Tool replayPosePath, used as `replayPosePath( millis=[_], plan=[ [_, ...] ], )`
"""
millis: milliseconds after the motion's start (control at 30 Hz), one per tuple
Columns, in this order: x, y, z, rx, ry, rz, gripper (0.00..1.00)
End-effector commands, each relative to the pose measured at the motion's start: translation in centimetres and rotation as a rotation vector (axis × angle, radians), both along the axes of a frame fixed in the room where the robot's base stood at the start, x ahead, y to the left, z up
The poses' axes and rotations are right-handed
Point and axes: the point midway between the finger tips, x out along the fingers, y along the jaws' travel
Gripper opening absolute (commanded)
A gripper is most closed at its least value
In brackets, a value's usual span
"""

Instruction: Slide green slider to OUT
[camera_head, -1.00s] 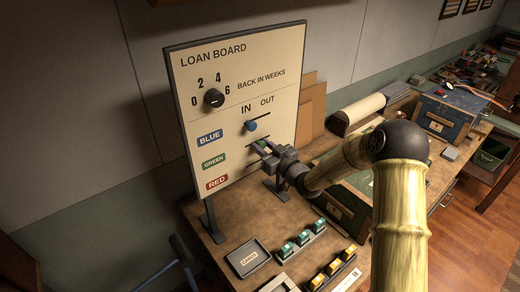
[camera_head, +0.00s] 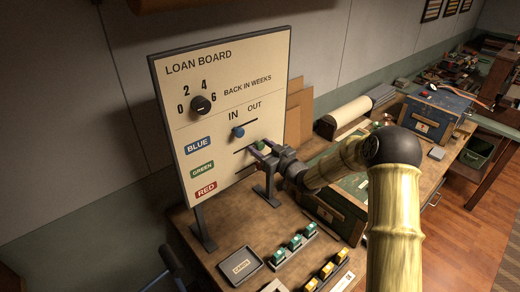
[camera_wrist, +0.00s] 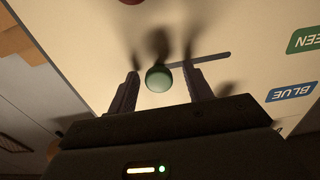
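The loan board (camera_head: 222,170) stands upright on the bench. Its green slider knob (camera_head: 261,145) is at the right part of its slot, on the side under the OUT label (camera_head: 254,107). My gripper (camera_head: 260,151) is at the board, by this knob. In the wrist view the green knob (camera_wrist: 158,79) sits between the two fingers of my gripper (camera_wrist: 161,80), which stand apart with gaps beside it. There the bare slot (camera_wrist: 205,60) runs off to the right of the knob. Whether a finger touches the knob is unclear.
The blue slider knob (camera_head: 238,131) sits above, under IN. A red knob (camera_wrist: 130,2) shows at the wrist view's top edge. The dial (camera_head: 201,104) is higher up. A card tray (camera_head: 240,264) and green stamps (camera_head: 295,243) lie on the bench below.

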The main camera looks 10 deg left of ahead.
Motion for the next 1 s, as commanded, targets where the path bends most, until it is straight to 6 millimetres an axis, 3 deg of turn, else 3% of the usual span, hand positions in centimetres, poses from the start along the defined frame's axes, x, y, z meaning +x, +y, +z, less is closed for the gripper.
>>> replayPosePath(
  millis=[567,1000],
  plan=[
    [-0.1,-0.1,0.0,0.001,-0.001,0.000,0.62],
    [-1.9,-2.1,0.0,0.001,-0.001,-0.001,0.62]
  ],
)
